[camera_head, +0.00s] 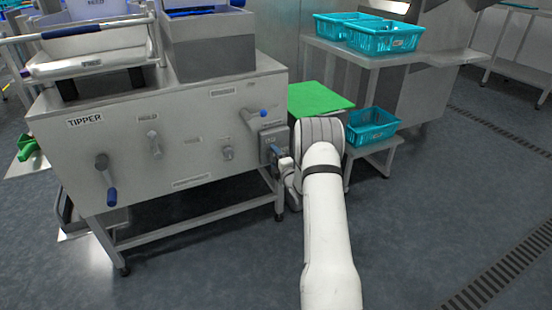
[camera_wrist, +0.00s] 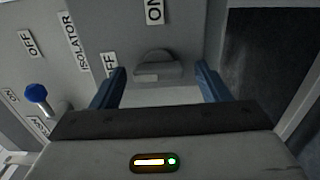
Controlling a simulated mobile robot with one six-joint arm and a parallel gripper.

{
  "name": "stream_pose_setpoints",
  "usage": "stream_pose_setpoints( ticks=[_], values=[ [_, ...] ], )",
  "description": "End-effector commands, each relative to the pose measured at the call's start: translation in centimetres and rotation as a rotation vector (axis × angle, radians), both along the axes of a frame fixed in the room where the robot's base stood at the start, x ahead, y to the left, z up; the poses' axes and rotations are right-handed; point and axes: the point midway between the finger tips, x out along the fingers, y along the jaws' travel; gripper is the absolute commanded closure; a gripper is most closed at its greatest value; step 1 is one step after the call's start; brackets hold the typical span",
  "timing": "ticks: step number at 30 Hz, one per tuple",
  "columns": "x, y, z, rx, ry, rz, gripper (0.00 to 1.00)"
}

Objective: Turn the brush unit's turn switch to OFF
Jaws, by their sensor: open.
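A grey turn switch (camera_wrist: 158,66) with a rounded grip shows in the wrist view on a pale panel. An ON label (camera_wrist: 153,12) is above it. A partly hidden label ending in FF (camera_wrist: 110,65) is to its left. No unit name is readable beside it. My gripper (camera_wrist: 161,72) is open, its blue fingers on either side of the switch with gaps visible; I cannot tell how deep they reach. In the head view my gripper (camera_head: 278,155) is at the grey box (camera_head: 272,136) on the machine's right end, and the switch is hidden.
A blue-tipped lever (camera_wrist: 37,92) and an ISOLATOR label (camera_wrist: 75,42) are left of the switch. The tipper machine (camera_head: 190,130) has several handles on its front. Open floor lies in front.

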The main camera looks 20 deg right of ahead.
Motion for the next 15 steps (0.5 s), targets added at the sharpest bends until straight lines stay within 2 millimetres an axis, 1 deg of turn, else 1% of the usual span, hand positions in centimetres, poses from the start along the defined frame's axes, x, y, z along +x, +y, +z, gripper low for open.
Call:
stream_pose_setpoints(
  ticks=[9, 12, 15],
  values=[
    [-5.1, -0.2, 0.3, 0.002, 0.001, -0.001, 0.31],
    [-6.4, -0.3, 0.2, 0.001, 0.001, -0.001, 0.31],
    [-7.1, -0.3, 0.1, 0.0, 0.0, 0.0, 0.31]
  ],
)
